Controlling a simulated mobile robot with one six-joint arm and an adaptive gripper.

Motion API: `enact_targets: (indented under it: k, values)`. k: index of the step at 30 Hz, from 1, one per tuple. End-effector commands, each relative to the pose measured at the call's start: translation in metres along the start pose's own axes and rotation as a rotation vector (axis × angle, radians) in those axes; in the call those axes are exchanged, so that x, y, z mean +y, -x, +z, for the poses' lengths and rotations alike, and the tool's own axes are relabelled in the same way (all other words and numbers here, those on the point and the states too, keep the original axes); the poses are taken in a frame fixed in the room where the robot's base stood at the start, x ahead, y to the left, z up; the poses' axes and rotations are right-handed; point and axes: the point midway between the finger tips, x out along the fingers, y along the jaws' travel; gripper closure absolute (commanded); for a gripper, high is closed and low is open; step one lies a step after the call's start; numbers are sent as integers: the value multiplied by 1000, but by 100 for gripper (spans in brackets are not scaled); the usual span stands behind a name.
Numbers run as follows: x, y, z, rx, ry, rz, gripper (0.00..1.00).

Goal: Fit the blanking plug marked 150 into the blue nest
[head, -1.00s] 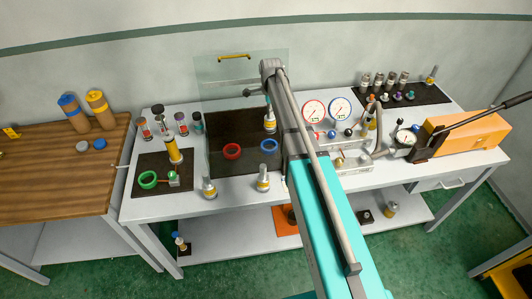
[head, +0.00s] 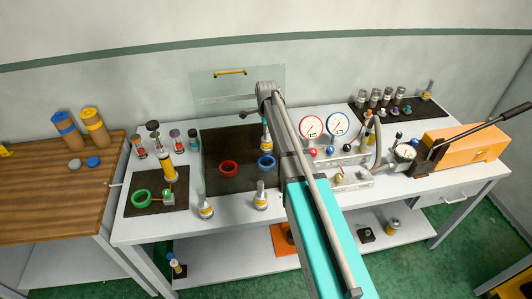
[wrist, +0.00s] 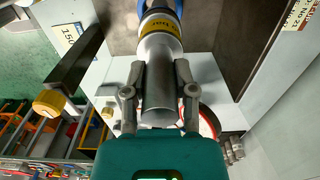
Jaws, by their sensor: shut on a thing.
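My gripper (wrist: 158,95) is shut on a grey metal plug (wrist: 160,60) with a yellow band; the lettering on the band is only partly legible. In the head view the held plug (head: 266,136) hangs upright just behind and above the blue nest (head: 267,162), a blue ring on a dark mat. In the wrist view the blue nest (wrist: 160,6) shows at the plug's far end. I cannot tell whether the plug's end touches it. A white label reading 150 (wrist: 69,33) shows at the left of the wrist view. My gripper itself is mostly hidden in the head view.
A red ring (head: 229,168) lies left of the blue nest on the mat (head: 240,146). Two grey plugs (head: 205,206) (head: 261,197) stand at the bench's front edge. A clear panel (head: 215,95) stands behind. Gauges (head: 311,126) and pipework stand to the right.

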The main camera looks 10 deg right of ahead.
Motion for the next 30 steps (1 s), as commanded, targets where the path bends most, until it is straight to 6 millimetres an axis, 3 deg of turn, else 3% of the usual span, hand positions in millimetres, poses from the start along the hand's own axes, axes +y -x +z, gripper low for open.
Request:
enact_targets:
  k: [1, 12, 30]
  values:
    - [0, -10, 0, 0, 0, 0, 100]
    - [0, -43, 1, 0, 1, 0, 100]
    - [0, -48, 2, 0, 2, 0, 100]
